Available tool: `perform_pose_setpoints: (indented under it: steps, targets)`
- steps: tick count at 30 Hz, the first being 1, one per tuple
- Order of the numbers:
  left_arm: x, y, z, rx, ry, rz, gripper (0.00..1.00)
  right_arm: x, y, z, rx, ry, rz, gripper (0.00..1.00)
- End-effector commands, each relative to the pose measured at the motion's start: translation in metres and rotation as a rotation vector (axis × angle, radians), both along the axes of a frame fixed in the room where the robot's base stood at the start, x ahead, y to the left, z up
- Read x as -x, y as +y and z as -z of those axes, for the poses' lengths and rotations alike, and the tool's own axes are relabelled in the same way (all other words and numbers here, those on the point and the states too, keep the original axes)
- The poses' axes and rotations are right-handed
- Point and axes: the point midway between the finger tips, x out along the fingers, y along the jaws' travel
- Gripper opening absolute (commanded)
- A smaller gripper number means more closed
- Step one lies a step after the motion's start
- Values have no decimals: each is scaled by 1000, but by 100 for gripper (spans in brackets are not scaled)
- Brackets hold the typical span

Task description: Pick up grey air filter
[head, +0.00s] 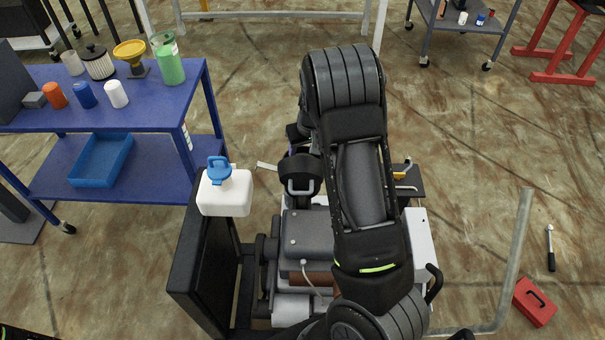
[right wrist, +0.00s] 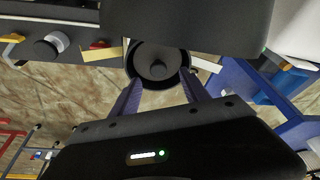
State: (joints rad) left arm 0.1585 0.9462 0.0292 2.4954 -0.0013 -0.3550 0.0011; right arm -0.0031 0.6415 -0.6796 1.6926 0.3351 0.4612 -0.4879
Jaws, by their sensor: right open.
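In the right wrist view, a round dark housing (right wrist: 134,62) opens toward me with a dark grey round core, which looks like the grey air filter (right wrist: 157,69), inside it. My right gripper (right wrist: 160,82) is open, with its two fingers reaching to either side of the round opening. I cannot tell whether they touch it. In the head view my right arm covers most of this spot; a black round part (head: 300,167) shows beside the engine. A pleated filter with a black cap (head: 97,62) stands on the blue cart. My left gripper is not in view.
A white jug with a blue cap (head: 225,192) stands left of the engine (head: 307,235). A red toolbox (head: 534,302) lies on the right floor.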

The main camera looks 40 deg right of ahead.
Motion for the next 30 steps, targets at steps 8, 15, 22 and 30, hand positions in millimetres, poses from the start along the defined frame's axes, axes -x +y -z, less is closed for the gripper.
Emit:
perform_pose_setpoints:
  steps: [8, 15, 22, 30]
  targets:
    - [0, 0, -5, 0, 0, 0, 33, -9, -6, 37, -1, 3, 2, 54]
    - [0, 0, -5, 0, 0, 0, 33, -11, -6, 39, 1, 1, 0, 54]
    - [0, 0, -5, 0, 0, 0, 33, -10, -6, 39, 0, 1, 1, 54]
    - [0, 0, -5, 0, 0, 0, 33, -10, -6, 39, 0, 1, 1, 47]
